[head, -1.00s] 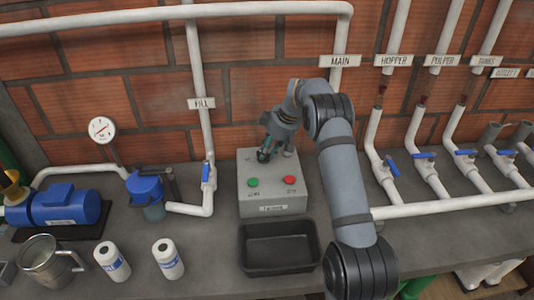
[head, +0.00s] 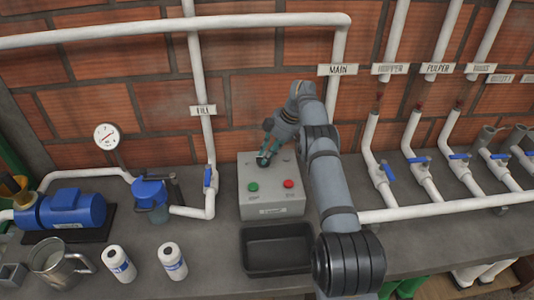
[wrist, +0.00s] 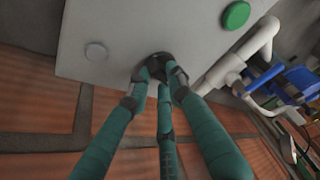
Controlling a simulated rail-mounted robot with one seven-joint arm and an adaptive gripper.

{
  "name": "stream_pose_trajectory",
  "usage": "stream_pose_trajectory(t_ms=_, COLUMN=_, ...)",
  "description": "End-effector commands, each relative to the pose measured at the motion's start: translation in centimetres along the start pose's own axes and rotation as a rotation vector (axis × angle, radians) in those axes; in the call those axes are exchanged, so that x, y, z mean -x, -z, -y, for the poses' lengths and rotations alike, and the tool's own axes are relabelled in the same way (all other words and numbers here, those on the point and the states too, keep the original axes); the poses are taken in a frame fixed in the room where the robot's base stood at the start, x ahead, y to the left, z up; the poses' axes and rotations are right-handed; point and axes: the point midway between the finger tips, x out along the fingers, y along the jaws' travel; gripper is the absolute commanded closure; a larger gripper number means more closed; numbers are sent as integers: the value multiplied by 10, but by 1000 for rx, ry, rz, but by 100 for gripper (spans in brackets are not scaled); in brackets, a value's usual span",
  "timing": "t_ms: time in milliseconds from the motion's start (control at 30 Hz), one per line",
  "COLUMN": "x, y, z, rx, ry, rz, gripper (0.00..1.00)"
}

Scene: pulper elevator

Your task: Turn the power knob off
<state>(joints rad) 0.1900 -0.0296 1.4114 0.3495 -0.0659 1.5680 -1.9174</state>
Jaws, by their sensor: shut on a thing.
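The grey control box (head: 272,208) stands on the counter, with a green button (head: 253,187) and a red button (head: 289,184) on its sloped face. My gripper (head: 264,158) is at the box's upper part, behind the green button. In the wrist view, my gripper's teal fingers (wrist: 160,75) close around a small dark knob (wrist: 158,60) on the box face. The fingertips cover much of the knob, and its pointer cannot be made out. The green button (wrist: 236,15) and a pale round part (wrist: 96,52) lie to either side of it.
A black tray (head: 276,269) sits in front of the box. The fill pipe with its blue valve handle (head: 208,177) stands close on the left. White pipes with blue valve handles (head: 388,172) run along the right. A blue pump (head: 75,208) and two white bottles are farther left.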

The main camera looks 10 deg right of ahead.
Motion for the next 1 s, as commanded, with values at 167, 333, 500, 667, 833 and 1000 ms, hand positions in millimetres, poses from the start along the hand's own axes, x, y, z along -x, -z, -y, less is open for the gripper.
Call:
stream_pose_trajectory(t_ms=167, x=1, y=0, z=0, rx=3, ry=-1, rz=-1, gripper=100)
stream_pose_trajectory(t_ms=333, x=0, y=0, z=0, rx=1, ry=0, rz=-1, gripper=100)
stream_pose_trajectory(t_ms=500, x=0, y=0, z=0, rx=1, ry=0, rz=-1, gripper=72)
stream_pose_trajectory(t_ms=667, x=0, y=0, z=0, rx=0, ry=1, rz=0, gripper=62)
stream_pose_trajectory(t_ms=833, x=0, y=0, z=0, rx=0, ry=1, rz=0, gripper=60)
stream_pose_trajectory(t_ms=1000, x=2, y=0, z=0, rx=0, ry=1, rz=-1, gripper=60)
